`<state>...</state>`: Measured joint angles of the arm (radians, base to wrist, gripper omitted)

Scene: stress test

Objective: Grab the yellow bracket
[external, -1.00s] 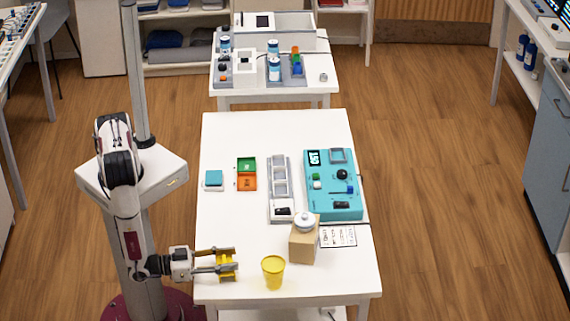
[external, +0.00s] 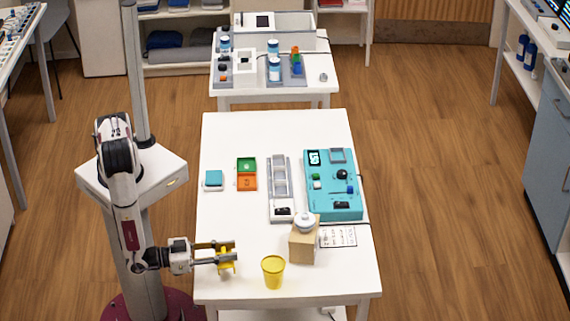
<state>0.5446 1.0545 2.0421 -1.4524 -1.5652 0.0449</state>
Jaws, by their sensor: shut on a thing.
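The yellow bracket (external: 226,262) is between the fingers of my gripper (external: 228,252), near the front left corner of the white table (external: 240,220). My gripper reaches in from the left, level with the table's left edge, and its fingers are shut on the bracket. The fingers cover part of the bracket. I cannot tell whether the bracket still touches the table.
A yellow cup (external: 273,272) stands just right of my gripper. A tan block (external: 303,244) with a white knob is behind it. A teal panel (external: 333,205), a grey tray (external: 281,165), green and orange boxes (external: 246,182) and a teal block (external: 213,180) lie farther back.

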